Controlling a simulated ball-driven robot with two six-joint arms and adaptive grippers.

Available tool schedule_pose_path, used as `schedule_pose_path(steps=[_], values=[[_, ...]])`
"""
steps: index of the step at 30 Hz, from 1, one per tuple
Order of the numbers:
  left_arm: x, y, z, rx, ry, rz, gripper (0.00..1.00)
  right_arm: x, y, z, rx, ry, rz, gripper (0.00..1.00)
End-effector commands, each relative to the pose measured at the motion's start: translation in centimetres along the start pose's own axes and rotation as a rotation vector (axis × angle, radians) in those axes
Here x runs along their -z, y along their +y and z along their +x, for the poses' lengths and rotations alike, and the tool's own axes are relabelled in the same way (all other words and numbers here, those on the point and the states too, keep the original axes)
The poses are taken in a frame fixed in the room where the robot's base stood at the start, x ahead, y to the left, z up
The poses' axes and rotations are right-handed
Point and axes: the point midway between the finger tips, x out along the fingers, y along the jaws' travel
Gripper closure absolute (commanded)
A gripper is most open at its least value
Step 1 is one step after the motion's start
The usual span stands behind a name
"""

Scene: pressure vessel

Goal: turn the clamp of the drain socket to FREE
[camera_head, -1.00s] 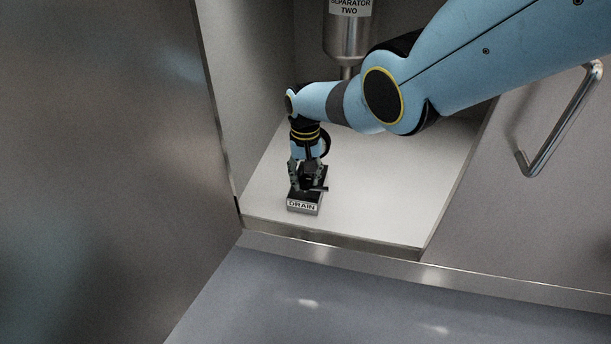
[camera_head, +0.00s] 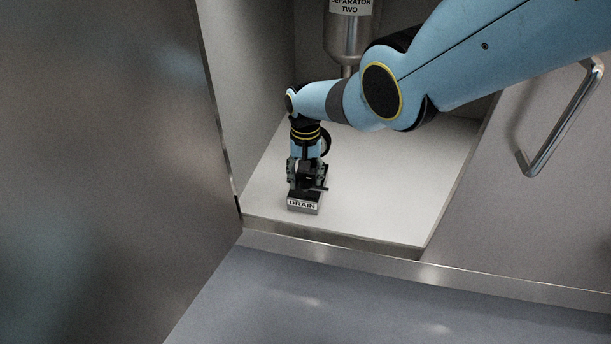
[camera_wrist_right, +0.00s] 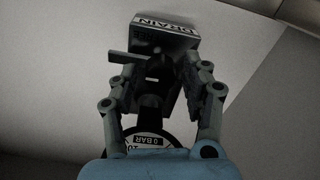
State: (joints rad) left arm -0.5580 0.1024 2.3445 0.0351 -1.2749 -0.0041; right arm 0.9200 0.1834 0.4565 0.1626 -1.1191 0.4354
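The drain socket (camera_head: 303,204) is a small block with a DRAIN label on the white cabinet floor; it also shows in the right wrist view (camera_wrist_right: 168,30). Its clamp shows as a dark part with a short bar (camera_wrist_right: 128,57) sticking out to the left in the wrist view. My right gripper (camera_head: 307,180) points down over the socket. Its fingers (camera_wrist_right: 156,80) are spread on both sides of the dark parts, with gaps visible. Part of the clamp is hidden. My left gripper is not in view.
A round gauge marked 0 BAR (camera_wrist_right: 150,141) sits close to my right gripper's palm. The steel vessel labelled SEPARATOR TWO (camera_head: 347,35) hangs behind my right arm. A steel panel (camera_head: 100,170) stands left; a door handle (camera_head: 562,120) is at right. The cabinet floor (camera_head: 390,200) is clear to the right.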

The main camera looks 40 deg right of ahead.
Motion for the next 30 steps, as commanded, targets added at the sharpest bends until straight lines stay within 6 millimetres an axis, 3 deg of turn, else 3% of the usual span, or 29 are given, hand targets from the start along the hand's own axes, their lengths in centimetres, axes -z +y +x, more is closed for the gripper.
schedule_pose_path(steps=[11, 17, 30], values=[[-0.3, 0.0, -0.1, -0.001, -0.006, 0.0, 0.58, 0.1, 0.0, -0.2, 0.0, 0.001, -0.001, 0.45], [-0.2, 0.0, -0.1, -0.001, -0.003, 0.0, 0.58, 0.2, 0.0, -1.7, 0.001, 0.003, -0.001, 0.45], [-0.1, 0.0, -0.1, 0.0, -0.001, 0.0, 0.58, 0.1, 0.0, -9.8, 0.001, 0.003, -0.001, 0.45]])
